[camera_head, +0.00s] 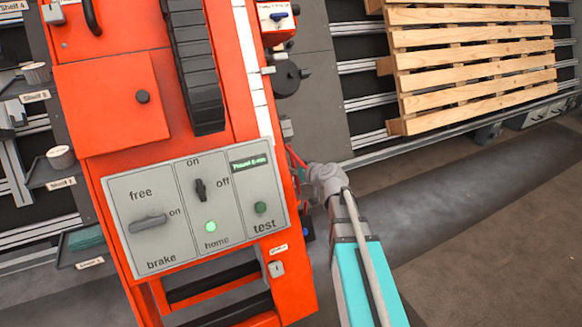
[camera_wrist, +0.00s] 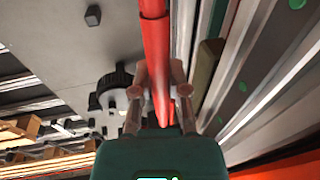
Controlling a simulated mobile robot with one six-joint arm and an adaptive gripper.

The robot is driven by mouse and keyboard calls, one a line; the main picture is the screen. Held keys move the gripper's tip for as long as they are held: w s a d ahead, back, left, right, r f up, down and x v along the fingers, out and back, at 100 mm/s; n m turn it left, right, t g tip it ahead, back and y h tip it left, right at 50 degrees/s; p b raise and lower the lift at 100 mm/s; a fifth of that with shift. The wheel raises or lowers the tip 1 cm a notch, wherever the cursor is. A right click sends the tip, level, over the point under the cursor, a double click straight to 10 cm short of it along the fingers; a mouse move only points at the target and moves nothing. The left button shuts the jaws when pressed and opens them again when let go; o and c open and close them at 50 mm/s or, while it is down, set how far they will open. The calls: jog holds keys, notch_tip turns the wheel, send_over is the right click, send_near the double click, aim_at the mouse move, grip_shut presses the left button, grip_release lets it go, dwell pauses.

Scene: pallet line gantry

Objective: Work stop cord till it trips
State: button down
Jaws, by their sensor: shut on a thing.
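The red stop cord (camera_wrist: 155,40) runs from the top to the lower middle of the wrist view, with a thicker sleeve at its upper end. My gripper (camera_wrist: 159,78) has a finger on each side of the cord and is shut on it. In the head view a short red length (camera_head: 295,157), probably the cord, shows at the right side of the orange cabinet, beside my wrist. The cabinet edge and my wrist hide most of the gripper and cord there. I cannot tell whether the cord has tripped.
The orange cabinet (camera_head: 103,95) carries a grey panel (camera_head: 180,235) with brake, on/off and test controls and a lit green home lamp (camera_head: 210,227). A wooden pallet (camera_head: 470,60) lies on rails at upper right. A black knob (camera_wrist: 115,88) is left of the gripper.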

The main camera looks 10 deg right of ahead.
jog(key=shift+s+d+r, duration=0.1)
jog(key=shift+s+r, duration=0.3)
jog(key=shift+s, duration=0.3)
jog(key=c, duration=0.6)
grip_release()
jog(key=shift+s, duration=0.1)
